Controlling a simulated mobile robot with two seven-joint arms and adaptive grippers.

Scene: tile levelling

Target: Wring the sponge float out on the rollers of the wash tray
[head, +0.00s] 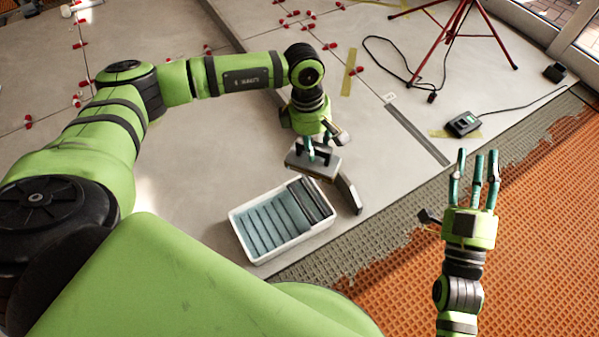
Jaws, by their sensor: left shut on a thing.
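The white wash tray (246,245) stands on the tiled floor below centre. Its larger left part is blue and ribbed, and dark rollers (312,202) lie across its right end. My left gripper (317,149) points down, shut on the sponge float (312,163), a grey block. In the picture the float is just above the roller end of the tray; it seems raised, and I cannot tell whether it touches. Its underside is hidden. My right gripper (475,180) is open and empty, fingers spread upward, at the right.
A dark grey angled piece (349,195) is just right of the tray; I cannot tell what it belongs to. A red tripod (445,45), cable and small black device (463,124) are at the upper right. Red tile clips dot the pale tiles (230,150). Orange matting (530,240) lies right.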

